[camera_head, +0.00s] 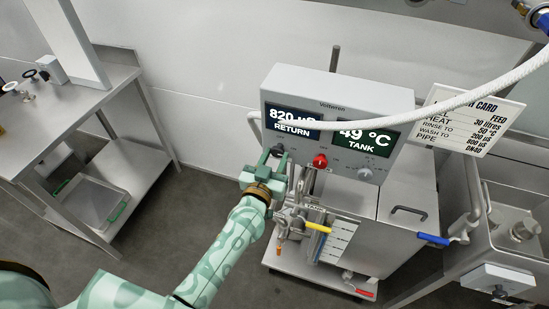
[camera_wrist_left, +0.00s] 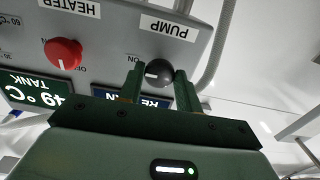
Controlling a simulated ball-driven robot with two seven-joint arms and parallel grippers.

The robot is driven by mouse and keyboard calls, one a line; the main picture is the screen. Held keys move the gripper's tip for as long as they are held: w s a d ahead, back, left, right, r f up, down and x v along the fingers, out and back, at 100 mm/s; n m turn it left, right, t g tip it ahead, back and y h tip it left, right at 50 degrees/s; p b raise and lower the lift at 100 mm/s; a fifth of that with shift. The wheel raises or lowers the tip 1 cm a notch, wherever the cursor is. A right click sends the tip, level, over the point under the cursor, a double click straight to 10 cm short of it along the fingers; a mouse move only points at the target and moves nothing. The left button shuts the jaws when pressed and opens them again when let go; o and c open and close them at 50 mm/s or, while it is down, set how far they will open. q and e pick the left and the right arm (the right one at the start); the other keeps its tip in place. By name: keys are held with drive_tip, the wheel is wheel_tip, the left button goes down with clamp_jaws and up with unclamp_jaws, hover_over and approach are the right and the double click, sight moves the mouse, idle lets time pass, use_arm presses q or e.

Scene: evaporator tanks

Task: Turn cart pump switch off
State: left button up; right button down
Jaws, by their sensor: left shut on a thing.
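The pump switch is a round black knob (camera_wrist_left: 158,72) under an upside-down PUMP label (camera_wrist_left: 168,28) in the left wrist view. My left gripper (camera_wrist_left: 158,84) has one finger on each side of the knob and is shut on it. The knob's white mark points left in that view, on the side of the ON lettering. In the head view my left gripper (camera_head: 278,159) is at the lower left of the cart's grey control box (camera_head: 340,88). It hides much of the black knob there. My right gripper is not in view.
A red heater knob (camera_head: 320,161) sits to the right of the pump switch, with a grey knob (camera_head: 365,172) further right. A white hose (camera_head: 455,103) crosses the box front. Pipes and a yellow-handled valve (camera_head: 318,228) are below. A steel table (camera_head: 62,108) stands left.

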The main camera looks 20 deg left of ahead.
use_arm(q)
drive_tip(key=n+p, duration=0.2)
drive_tip(key=n, duration=0.2)
drive_tip(key=shift+r+n, duration=0.1)
drive_tip(key=shift+n, duration=0.2)
drive_tip(key=n+p, duration=0.1)
drive_tip(key=n, duration=0.4)
drive_tip(key=shift+d, duration=0.1)
drive_tip(key=n, duration=0.4)
drive_tip(key=shift+n, duration=2)
drive_tip(key=o, duration=1)
drive_tip(key=shift+c, duration=0.2)
drive_tip(key=shift+s, duration=0.1)
drive_tip(key=s, duration=1.6)
drive_tip(key=shift+a+p, duration=0.3)
drive_tip(key=shift+p, duration=0.15)
